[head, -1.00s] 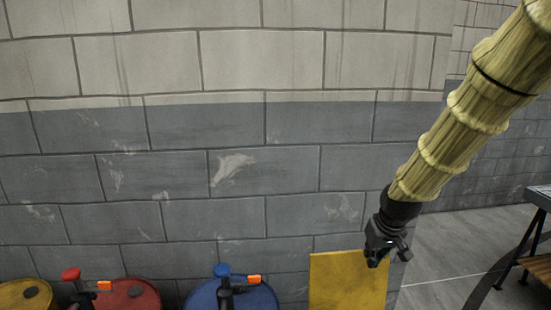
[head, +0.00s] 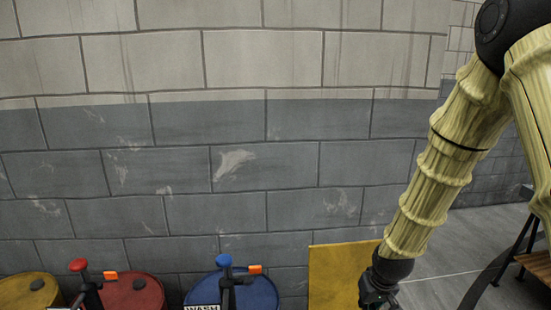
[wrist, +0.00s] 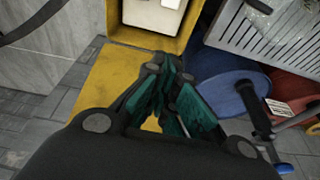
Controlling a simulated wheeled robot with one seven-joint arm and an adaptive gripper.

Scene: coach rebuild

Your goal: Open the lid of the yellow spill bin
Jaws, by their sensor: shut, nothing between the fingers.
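The yellow spill bin shows in the wrist view as a yellow-rimmed box (wrist: 114,22) with a pale block inside, so its inside is exposed. A flat yellow panel (wrist: 97,82), which looks like its raised lid, stands beside the opening. In the head view the yellow panel (head: 336,275) rises against the grey wall; the bin below is out of frame. My gripper (wrist: 165,112) is shut and empty, and in the wrist view it overlaps the panel. In the head view my gripper (head: 378,296) is at the panel's right edge, its tips cut off; whether it touches is unclear.
A blue drum (head: 262,292) with a pump stands left of the panel, then a red drum (head: 150,290) and a yellow drum (head: 22,289). The block wall (head: 200,170) is behind. Floor (head: 440,270) is open at the right, near a bench (head: 538,264).

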